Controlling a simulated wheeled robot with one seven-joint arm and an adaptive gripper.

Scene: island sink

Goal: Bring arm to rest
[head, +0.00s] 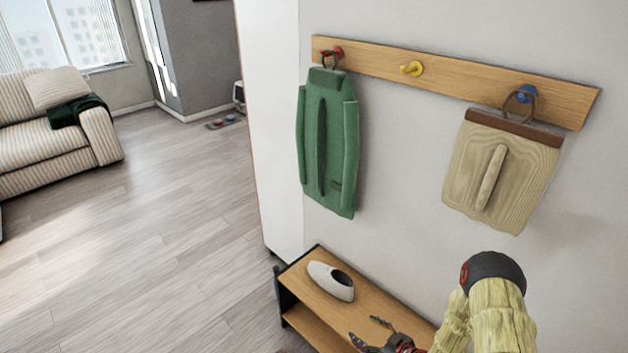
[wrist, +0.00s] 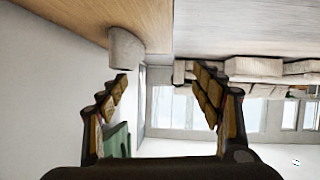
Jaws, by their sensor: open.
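My arm comes in from the lower right of the head view. My gripper (head: 368,332) is over the right part of the wooden bench (head: 335,318), low in front of the wall. In the wrist view, my gripper (wrist: 161,74) has its two fingers spread wide apart with nothing between them. The wrist picture is upside down. A white slipper-like object (head: 321,278) with a dark opening lies on the bench top, left of my gripper and apart from it. It also shows in the wrist view (wrist: 122,50).
A wooden rack (head: 450,80) with coloured pegs is on the wall. A green garment (head: 328,140) hangs at its left, a tan wood-patterned one (head: 500,172) at its right, above my arm. The floor (head: 150,220) at left is open. A sofa (head: 50,130) stands far left.

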